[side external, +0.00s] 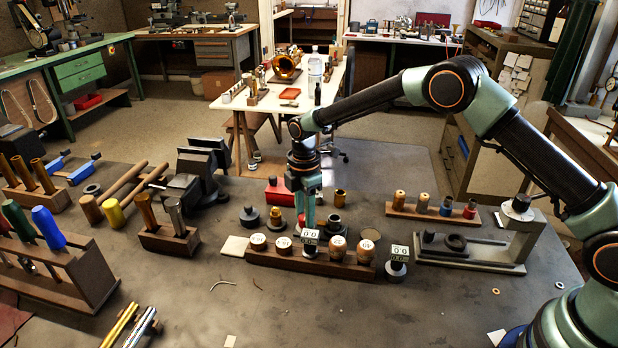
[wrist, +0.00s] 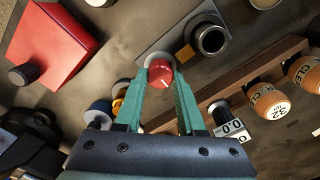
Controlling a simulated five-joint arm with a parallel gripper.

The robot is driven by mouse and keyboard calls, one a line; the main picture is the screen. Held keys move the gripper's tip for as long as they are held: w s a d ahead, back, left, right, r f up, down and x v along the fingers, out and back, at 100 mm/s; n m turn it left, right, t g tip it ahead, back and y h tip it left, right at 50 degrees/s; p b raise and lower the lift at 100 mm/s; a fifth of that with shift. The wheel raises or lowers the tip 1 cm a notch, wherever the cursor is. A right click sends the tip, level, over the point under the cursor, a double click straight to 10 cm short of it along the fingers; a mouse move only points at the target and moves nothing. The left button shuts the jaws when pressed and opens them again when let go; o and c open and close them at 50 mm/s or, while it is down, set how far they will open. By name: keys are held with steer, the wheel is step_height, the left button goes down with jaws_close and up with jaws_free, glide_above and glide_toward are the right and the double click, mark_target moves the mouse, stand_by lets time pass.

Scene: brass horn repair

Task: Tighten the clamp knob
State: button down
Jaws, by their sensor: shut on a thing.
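The red clamp knob (wrist: 160,74) has a white line on its top and sits on a pale round base. In the wrist view it lies between the tips of my gripper (wrist: 160,80), whose two green fingers are shut on it from both sides. In the side external view my gripper (side external: 309,222) points straight down behind the long wooden rack. The knob is mostly hidden there by the fingers and the rack's contents.
The wooden rack (side external: 262,258) with several labelled round-topped pieces stands close in front of my gripper. A red box (side external: 280,192) is just behind. A dark vise (side external: 199,172) stands to the left, and a grey fixture (side external: 470,252) to the right. The front middle bench is mostly clear.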

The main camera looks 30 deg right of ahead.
steer(key=shift+m, duration=0.3)
steer(key=m, duration=0.9)
steer(key=shift+w+r, duration=0.1)
steer(key=m, duration=0.9)
steer(key=shift+d+m, duration=0.1)
steer(key=shift+m, duration=0.2)
steer(key=c, duration=0.5)
jaws_free()
